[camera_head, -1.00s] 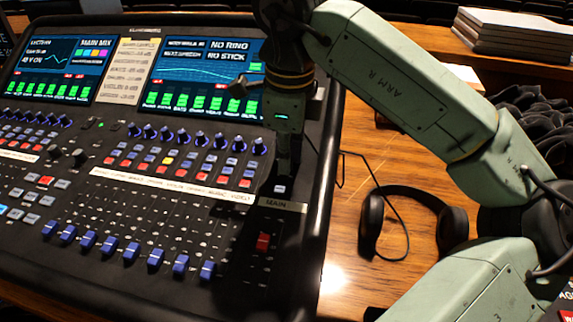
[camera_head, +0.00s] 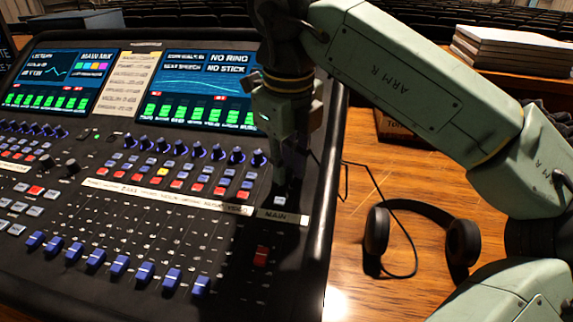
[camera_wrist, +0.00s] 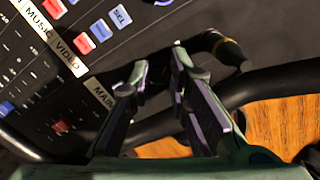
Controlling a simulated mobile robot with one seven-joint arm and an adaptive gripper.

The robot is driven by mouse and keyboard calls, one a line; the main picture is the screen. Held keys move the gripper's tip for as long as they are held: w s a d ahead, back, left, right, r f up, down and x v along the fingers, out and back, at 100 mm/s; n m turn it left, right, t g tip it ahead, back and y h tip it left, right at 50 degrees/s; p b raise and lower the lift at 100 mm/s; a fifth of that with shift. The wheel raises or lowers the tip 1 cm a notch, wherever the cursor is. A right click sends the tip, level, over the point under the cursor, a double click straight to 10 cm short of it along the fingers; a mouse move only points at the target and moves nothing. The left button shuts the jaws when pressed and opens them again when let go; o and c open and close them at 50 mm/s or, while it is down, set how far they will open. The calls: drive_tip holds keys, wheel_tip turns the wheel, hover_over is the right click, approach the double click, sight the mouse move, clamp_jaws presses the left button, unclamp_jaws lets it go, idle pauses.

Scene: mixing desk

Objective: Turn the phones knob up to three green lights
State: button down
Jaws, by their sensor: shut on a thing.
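The mixing desk (camera_head: 160,215) fills the left of the head view. My gripper (camera_head: 285,172) points down at its right edge, above the MAIN strip (camera_head: 276,216). In the wrist view my gripper (camera_wrist: 158,82) has its two fingers close around something dark, with a narrow gap showing. I take this to be the phones knob; the fingers and shadow hide it. No green lights by the knob show in either view. A black plug with a yellow ring (camera_wrist: 228,50) sits just right of the fingers in the wrist view.
Black headphones (camera_head: 462,243) lie on the wooden table right of the desk, with a thin cable running towards it. A red fader (camera_head: 261,257) is below the MAIN label. White stacked books (camera_head: 510,45) stand at the back right.

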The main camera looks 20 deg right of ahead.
idle(0.3)
drive_tip(key=c, duration=1.5)
unclamp_jaws()
